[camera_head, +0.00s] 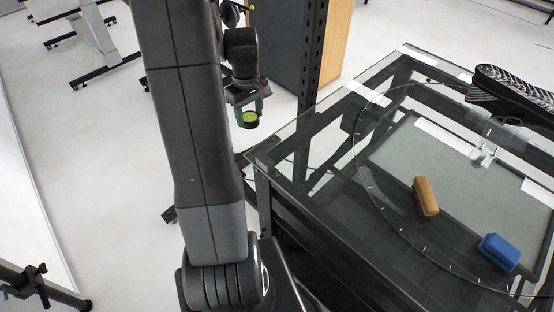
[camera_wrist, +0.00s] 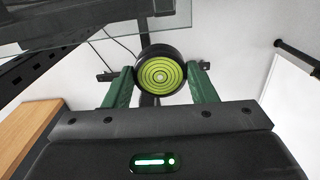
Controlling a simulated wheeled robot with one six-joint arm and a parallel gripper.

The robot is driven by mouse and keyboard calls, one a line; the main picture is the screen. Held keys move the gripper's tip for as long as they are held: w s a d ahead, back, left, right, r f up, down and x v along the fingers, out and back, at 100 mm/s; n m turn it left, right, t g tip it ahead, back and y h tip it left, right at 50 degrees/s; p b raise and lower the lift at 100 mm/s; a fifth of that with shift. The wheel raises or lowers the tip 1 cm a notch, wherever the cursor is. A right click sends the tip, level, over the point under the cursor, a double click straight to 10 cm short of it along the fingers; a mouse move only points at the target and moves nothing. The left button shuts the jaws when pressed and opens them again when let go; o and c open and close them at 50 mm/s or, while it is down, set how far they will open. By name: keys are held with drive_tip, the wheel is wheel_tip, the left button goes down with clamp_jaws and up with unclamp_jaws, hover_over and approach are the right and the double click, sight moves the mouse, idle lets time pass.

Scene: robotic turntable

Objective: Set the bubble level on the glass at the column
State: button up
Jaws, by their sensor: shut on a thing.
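The bubble level (camera_head: 249,119) is a round black puck with a yellow-green ringed face. My gripper (camera_head: 247,112) is shut on it and holds it in the air, beyond the left edge of the glass. In the wrist view the bubble level (camera_wrist: 160,75) sits between the green fingers of my gripper (camera_wrist: 161,84), face toward the camera. The glass (camera_head: 290,150) is a clear table top on a dark frame, right of my gripper. The column (camera_head: 311,60) is a dark perforated upright at the far side, to the right of the gripper.
A tan block (camera_head: 426,196) and a blue block (camera_head: 499,252) lie on the right part of the glass table, around a curved marked ring. A dark ribbed cable chain (camera_head: 512,90) is at the right. A wooden cabinet (camera_head: 339,45) stands behind the column. The near-left glass is bare.

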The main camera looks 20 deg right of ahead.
wheel_tip(320, 180, up, 2)
drive_tip(key=n+b, duration=0.1)
drive_tip(key=n, duration=0.1)
hover_over(282, 157)
wheel_tip(282, 157, down, 10)
drive_tip(key=shift+r, duration=0.15)
drive_tip(key=shift+n, duration=0.3)
drive_tip(key=shift+f, duration=0.2)
drive_tip(key=o, duration=1)
wheel_tip(282, 157, up, 12)
drive_tip(key=shift+r, duration=0.2)
